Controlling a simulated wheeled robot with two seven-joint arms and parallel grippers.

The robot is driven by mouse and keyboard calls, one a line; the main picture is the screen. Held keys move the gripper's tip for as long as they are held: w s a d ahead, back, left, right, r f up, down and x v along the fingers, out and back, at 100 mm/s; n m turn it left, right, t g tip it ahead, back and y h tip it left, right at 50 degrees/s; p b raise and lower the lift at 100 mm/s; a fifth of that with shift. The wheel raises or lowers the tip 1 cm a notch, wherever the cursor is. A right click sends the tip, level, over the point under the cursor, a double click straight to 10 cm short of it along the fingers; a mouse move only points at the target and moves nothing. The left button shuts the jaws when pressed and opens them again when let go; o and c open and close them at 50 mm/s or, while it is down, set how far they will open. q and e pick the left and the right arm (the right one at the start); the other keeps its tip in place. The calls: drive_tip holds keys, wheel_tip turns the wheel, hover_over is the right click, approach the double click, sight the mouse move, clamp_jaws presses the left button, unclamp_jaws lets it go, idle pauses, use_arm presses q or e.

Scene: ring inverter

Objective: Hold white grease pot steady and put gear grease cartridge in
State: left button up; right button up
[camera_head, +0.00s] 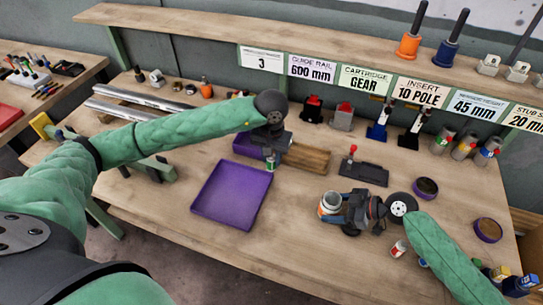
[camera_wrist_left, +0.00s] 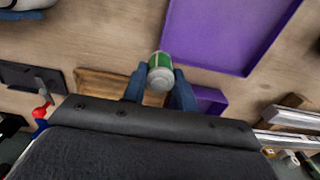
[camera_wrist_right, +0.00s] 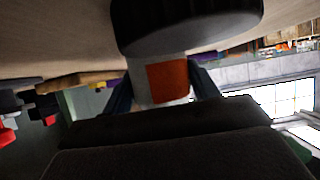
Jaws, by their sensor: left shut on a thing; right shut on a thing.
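My left gripper (camera_head: 271,152) is shut on a small green cartridge (camera_head: 270,164) with pale ends. In the left wrist view, the green cartridge (camera_wrist_left: 160,70) sits between the fingertips, above the table by the purple trays. My right gripper (camera_head: 346,210) is shut on the white grease pot (camera_head: 328,203), which has an orange label and a round open top. The right wrist view shows the white pot with its orange label (camera_wrist_right: 167,76) between the fingers. The cartridge is apart from the pot, to its upper left in the head view.
A large purple tray (camera_head: 228,196) lies left of the pot. A small red-and-white can (camera_head: 399,248) stands nearby.

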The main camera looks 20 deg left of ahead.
use_arm(q)
drive_tip(key=shift+w+r, duration=0.1)
drive_tip(key=shift+r, duration=0.05)
wheel_tip(320, 180, up, 4)
drive_tip(key=w+d, duration=0.2)
drive_tip(key=d, duration=0.1)
wheel_tip(320, 180, up, 4)
drive_tip(key=m, duration=0.5)
hover_over(330, 207)
drive_tip(key=w, duration=0.3)
drive_tip(key=shift+s+d+f, duration=0.1)
drive_tip(key=shift+s+f, duration=0.05)
drive_tip(key=shift+f, duration=0.05)
wheel_tip(330, 207, down, 8)
drive_tip(key=shift+f, duration=0.2)
